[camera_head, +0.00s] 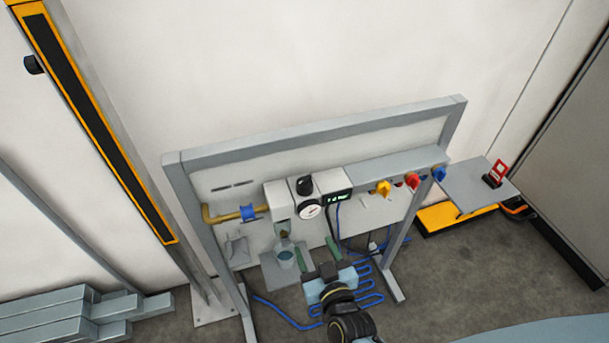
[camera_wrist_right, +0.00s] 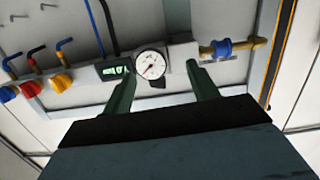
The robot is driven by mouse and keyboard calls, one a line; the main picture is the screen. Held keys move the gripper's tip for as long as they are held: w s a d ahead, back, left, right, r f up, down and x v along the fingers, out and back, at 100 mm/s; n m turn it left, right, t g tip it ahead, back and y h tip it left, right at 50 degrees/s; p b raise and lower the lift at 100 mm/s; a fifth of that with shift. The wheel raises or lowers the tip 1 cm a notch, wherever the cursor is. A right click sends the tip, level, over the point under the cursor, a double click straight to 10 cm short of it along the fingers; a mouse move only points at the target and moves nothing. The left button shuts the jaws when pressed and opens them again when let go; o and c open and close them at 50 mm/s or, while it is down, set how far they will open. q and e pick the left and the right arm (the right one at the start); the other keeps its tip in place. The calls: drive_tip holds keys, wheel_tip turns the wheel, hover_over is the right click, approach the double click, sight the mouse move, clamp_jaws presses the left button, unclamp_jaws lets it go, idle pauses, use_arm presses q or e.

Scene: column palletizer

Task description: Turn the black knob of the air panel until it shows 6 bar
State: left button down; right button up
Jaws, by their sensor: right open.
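The air panel (camera_head: 330,140) is a grey frame with a row of air fittings. Its black knob (camera_head: 304,185) stands on top of a light grey unit, just above a round white gauge (camera_head: 309,208). In the right wrist view, turned over, the knob (camera_wrist_right: 158,84) shows partly below the gauge (camera_wrist_right: 151,65). The gauge needle is too small to read surely. A small green-lit display (camera_head: 338,197) sits beside it. My right gripper (camera_head: 318,250) is open and empty, below and in front of the gauge, its green fingers pointing at the panel. My left gripper is not in view.
A blue-collared brass pipe (camera_head: 248,213) lies left of the unit. Yellow (camera_head: 383,187), red (camera_head: 412,180) and blue (camera_head: 439,174) valve handles are on the right. Grey beams (camera_head: 60,310) are stacked at left.

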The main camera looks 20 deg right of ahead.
drive_tip(key=t+h, duration=0.1)
drive_tip(key=t, duration=0.1)
approach(307, 190)
drive_tip(key=shift+m, duration=0.4)
drive_tip(key=w, duration=1.2)
drive_tip(key=shift+d+r, duration=0.1)
drive_tip(key=shift+r, duration=0.05)
drive_tip(key=c, duration=0.9)
